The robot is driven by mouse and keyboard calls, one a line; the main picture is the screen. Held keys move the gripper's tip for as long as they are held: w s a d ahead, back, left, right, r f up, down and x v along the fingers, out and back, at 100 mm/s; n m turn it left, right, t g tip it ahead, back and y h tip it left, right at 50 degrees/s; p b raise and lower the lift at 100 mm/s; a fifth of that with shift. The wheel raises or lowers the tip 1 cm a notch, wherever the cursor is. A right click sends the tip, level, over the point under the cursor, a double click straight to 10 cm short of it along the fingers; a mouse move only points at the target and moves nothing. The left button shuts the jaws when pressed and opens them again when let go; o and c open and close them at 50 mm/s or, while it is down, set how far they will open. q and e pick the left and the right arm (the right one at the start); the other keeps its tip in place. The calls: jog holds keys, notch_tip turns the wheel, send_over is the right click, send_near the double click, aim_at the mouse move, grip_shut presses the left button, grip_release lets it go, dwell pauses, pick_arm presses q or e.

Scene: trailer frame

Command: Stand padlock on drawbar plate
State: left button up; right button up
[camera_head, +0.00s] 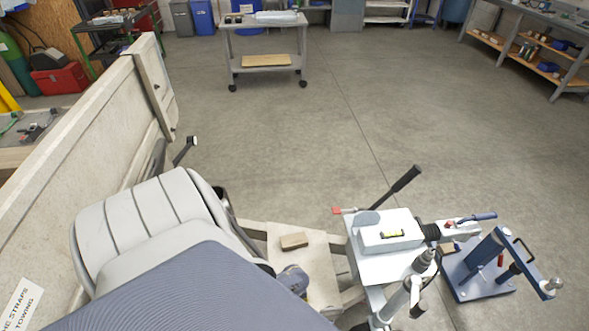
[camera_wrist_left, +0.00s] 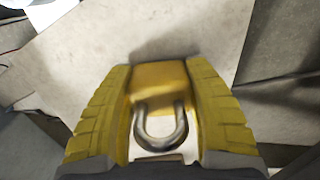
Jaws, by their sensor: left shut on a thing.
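The padlock (camera_wrist_left: 160,76) has a brass-yellow body and a grey U-shaped shackle. In the left wrist view my left gripper (camera_wrist_left: 160,92) is shut on it, with yellow ribbed pads on both sides of the body. The shackle is towards the camera. A pale surface, apparently the drawbar plate (camera_wrist_left: 205,28), lies beyond the padlock; I cannot tell whether they touch. In the head view the beige drawbar plate (camera_head: 312,265) is partly covered by a large blue-grey shape. The padlock cannot be made out there. My right gripper is not in view.
A small brown block (camera_head: 294,240) lies on the plate. To its right are a white housing (camera_head: 388,232) with a level vial and a black-gripped lever (camera_head: 406,179). A blue hitch stand (camera_head: 480,275) is further right. The trailer side panel (camera_head: 80,140) rises at left. Open floor lies beyond.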

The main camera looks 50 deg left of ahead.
pick_arm(q)
jog(key=shift+f, duration=0.25)
jog(key=o, duration=1.5)
jog(key=shift+r, duration=0.1)
jog(key=shift+r, duration=6.05)
